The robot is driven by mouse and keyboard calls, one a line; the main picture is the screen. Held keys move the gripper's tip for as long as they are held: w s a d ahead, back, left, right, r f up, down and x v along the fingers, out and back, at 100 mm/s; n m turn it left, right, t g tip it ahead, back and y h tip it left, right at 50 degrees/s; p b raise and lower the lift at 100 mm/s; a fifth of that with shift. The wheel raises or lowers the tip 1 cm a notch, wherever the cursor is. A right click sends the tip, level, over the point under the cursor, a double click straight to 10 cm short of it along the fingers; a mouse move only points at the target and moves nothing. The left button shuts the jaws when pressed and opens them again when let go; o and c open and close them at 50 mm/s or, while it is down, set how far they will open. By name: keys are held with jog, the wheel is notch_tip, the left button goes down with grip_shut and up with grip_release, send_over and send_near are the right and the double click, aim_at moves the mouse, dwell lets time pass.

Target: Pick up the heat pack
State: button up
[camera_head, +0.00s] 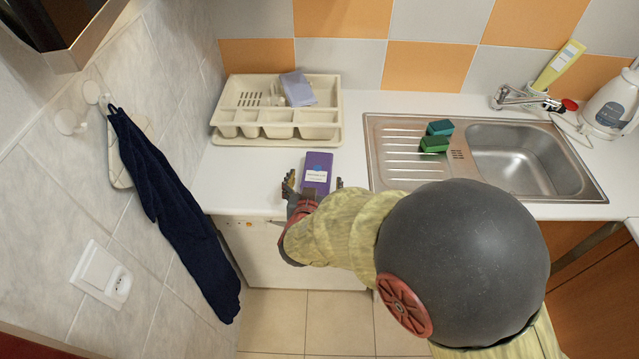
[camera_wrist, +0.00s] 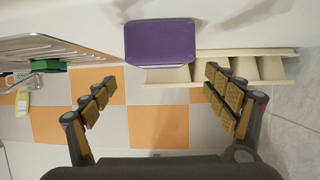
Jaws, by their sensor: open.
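A purple pack with a white label, likely the heat pack (camera_head: 318,162), is at the front edge of the white counter, left of the sink. In the wrist view the purple pack (camera_wrist: 160,42) is at the top centre, past the fingertips and roughly centred between them. My gripper (camera_head: 314,189) is at the near side of the pack, with a finger showing on each side. In the wrist view my gripper (camera_wrist: 160,80) is spread wide with nothing between its fingers. The lower end of the pack is partly hidden by my gripper in the head view.
A cream dish rack (camera_head: 276,132) holding a blue-grey packet (camera_head: 298,88) stands behind the pack. A steel sink (camera_head: 395,172) with green and teal sponges (camera_head: 435,144) is to the right. A dark blue towel (camera_head: 170,195) hangs on the left wall. Some bare counter (camera_head: 240,180) lies left of the pack.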

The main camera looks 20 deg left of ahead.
aim_at(317, 171)
jog(key=x, duration=0.2)
jog(key=shift+w+f+b, duration=0.2)
jog(key=shift+w+b, duration=0.15)
jog(key=shift+b, duration=0.05)
jog(key=b+x, duration=0.1)
jog(key=x, duration=0.1)
jog(key=b+x, duration=0.1)
jog(key=x, duration=0.1)
jog(key=shift+s+a+f, duration=0.1)
jog(key=shift+s+f, duration=0.05)
jog(key=shift+f, duration=0.15)
jog(key=shift+w+f, duration=0.1)
jog(key=shift+w, duration=0.35)
jog(key=shift+a, duration=0.1)
jog(key=shift+c, duration=0.3)
jog(key=c, duration=1.5)
jog(key=shift+c, duration=0.4)
